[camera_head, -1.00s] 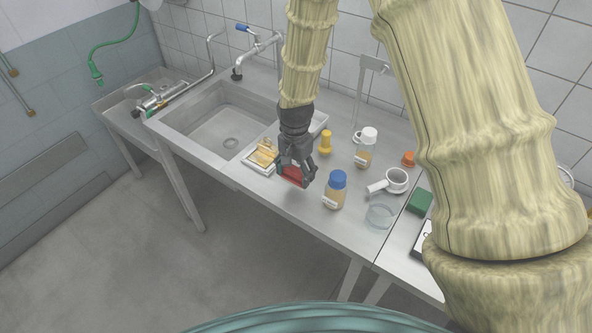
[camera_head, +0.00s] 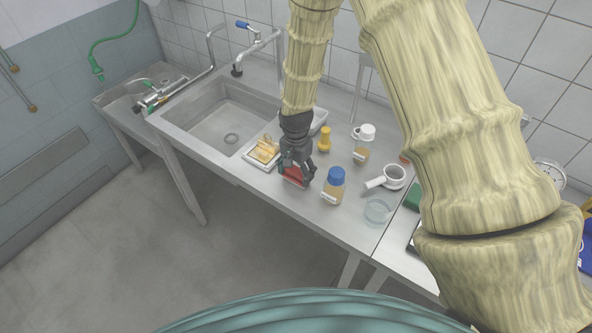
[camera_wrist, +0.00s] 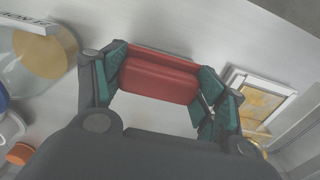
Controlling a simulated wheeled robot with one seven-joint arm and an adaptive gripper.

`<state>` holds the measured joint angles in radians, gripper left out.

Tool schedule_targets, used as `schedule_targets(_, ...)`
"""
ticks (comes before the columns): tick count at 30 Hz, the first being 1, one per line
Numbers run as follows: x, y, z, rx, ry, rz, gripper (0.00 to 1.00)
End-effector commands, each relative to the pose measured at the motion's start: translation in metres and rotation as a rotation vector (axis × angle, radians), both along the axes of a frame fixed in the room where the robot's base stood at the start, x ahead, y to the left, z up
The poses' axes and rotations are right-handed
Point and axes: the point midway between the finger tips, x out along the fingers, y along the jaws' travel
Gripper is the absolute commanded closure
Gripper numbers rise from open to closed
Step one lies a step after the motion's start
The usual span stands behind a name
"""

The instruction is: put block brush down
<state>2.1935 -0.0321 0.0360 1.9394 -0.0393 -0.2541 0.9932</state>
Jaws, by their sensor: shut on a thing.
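The block brush, a red block (camera_wrist: 160,78), sits between the two fingers of my gripper (camera_wrist: 160,90) in the wrist view. The fingers' green pads press against its two ends. In the head view my gripper (camera_head: 297,174) points down over the steel worktop, and a small red part of the brush (camera_head: 294,176) shows between the fingers. The brush is at or just above the worktop; I cannot tell whether it touches. Its underside is hidden.
A blue-capped jar (camera_head: 333,186) stands close right of my gripper. A white tray with yellow pieces (camera_head: 248,158) lies close left. The sink (camera_head: 205,130) is left.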

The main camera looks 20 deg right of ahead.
Motion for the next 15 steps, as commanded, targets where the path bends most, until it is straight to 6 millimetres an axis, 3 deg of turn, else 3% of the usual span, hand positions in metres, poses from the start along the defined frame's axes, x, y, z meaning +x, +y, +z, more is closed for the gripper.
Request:
schedule_targets(4,-0.0001,0.0,-0.0032,0.0,0.0,0.0,0.59)
schedule_targets(5,0.0,0.0,-0.0026,0.0,0.0,0.0,0.26)
schedule_targets(8,0.0,0.0,-0.0023,0.0,0.0,0.0,0.08)
schedule_targets(15,0.0,0.0,-0.0022,0.0,0.0,0.0,0.08)
